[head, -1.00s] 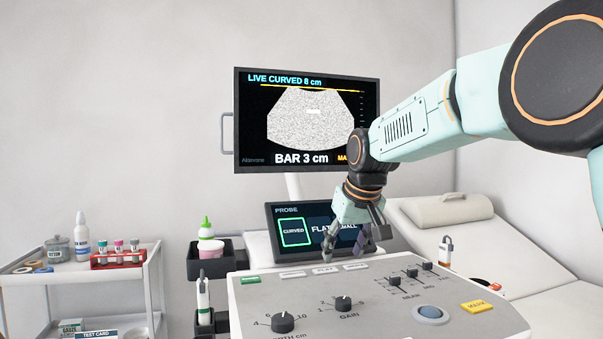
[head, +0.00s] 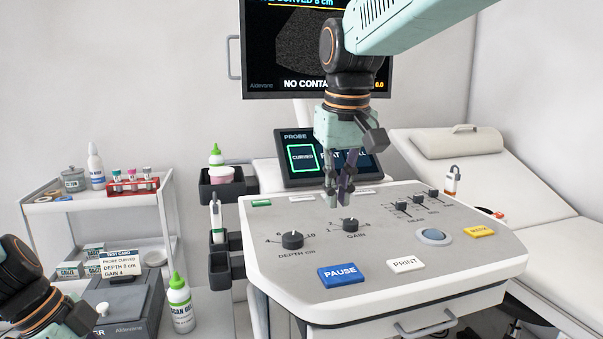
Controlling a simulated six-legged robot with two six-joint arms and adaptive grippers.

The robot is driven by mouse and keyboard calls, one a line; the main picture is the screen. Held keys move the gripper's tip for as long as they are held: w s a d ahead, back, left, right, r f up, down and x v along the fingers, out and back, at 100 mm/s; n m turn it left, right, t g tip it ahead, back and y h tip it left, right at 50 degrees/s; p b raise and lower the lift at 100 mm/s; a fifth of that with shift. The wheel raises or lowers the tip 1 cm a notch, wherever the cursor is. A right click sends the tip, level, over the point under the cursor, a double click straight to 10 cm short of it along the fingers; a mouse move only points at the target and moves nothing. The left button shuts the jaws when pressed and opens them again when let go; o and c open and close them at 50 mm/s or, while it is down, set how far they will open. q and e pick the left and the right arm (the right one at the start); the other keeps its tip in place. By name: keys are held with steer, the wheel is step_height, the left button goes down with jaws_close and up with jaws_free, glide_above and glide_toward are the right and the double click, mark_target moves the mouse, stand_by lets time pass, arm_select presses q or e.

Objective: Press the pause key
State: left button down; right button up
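The blue pause key (head: 341,274), marked PAUSE, sits at the front of the grey console panel (head: 420,289), left of the white print key (head: 405,264). Nothing covers it. My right gripper (head: 339,204) points down over the panel, in front of the gain knob's back edge in the picture, well behind the pause key. Its two dark fingers show a small gap and hold nothing. Its height above the panel is hard to judge. Of my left arm only the wrist shows at the lower left; its fingers are out of the picture.
The panel also bears the depth knob (head: 292,240), gain knob (head: 350,225), sliders, trackball (head: 434,236) and yellow key (head: 479,230). Behind stand the probe screen (head: 291,184) and monitor (head: 270,90), which reads NO CONTACT. A green-capped bottle (head: 180,304) stands at left.

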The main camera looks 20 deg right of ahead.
mark_target(341, 273)
steer(key=s, duration=0.1)
steer(key=s+f+g, duration=0.1)
steer(key=s, duration=0.1)
steer(key=s+f+g, duration=0.1)
steer(key=shift+s+a, duration=0.15)
steer(key=shift+a, duration=0.2)
jaws_close()
steer(key=shift+f, duration=3.3)
steer(key=shift+f, duration=0.85)
stand_by(0.5)
steer(key=shift+r, duration=3.5)
steer(key=shift+r, duration=0.1)
